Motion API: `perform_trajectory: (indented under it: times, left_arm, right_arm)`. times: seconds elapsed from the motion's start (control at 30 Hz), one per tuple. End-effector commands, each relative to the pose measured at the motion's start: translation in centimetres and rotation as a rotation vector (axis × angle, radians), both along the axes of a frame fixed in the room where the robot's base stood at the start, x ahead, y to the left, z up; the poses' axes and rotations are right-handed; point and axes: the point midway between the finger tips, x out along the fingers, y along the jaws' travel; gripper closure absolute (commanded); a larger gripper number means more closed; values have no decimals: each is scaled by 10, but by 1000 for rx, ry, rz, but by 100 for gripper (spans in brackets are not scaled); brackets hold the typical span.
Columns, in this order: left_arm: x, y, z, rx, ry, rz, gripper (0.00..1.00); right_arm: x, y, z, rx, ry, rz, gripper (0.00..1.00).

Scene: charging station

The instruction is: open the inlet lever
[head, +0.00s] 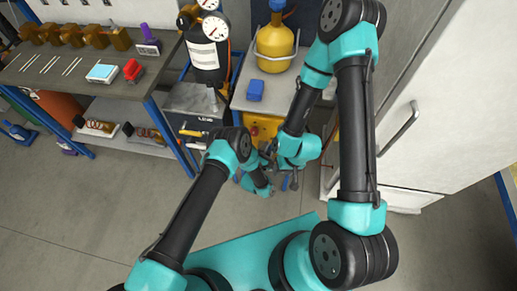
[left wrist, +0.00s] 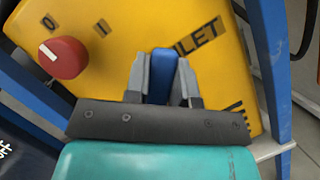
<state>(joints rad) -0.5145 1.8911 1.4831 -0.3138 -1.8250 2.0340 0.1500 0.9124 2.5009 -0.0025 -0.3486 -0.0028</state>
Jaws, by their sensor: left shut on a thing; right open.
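A yellow panel (left wrist: 120,75) with a partly hidden label ending in "LET" fills much of the left wrist view. The blue inlet lever (left wrist: 163,66) stands at that label. My left gripper (left wrist: 164,88) is shut on the lever, one finger on each side of it. The lever's lower part is hidden by the gripper. In the head view, the left gripper (head: 266,150) is at the front of the yellow panel (head: 262,126), largely covered by my arms. My right gripper (head: 291,181) is open, lower and to the right, and appears empty.
A red knob (left wrist: 62,58) marked 0 and I sits left of the lever. Blue frame posts (left wrist: 266,65) flank the panel. A yellow gas cylinder (head: 274,45) and a blue block (head: 255,89) stand above. A white cabinet (head: 435,110) is at right.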

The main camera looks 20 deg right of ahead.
Motion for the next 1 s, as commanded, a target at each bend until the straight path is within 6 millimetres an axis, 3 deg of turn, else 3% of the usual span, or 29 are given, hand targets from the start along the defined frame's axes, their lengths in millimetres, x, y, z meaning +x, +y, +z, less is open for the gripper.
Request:
perform_trajectory:
  times: [0.6, 1.0]
  left_arm:
    - [12, 22, 15, -491, 273, -6, 100]
    - [18, 32, 16, -654, 365, -6, 100]
  right_arm:
    - [0, 0, 0, 0, 0, 0, 57]
    - [0, 0, 0, 0, 0, 0, 57]
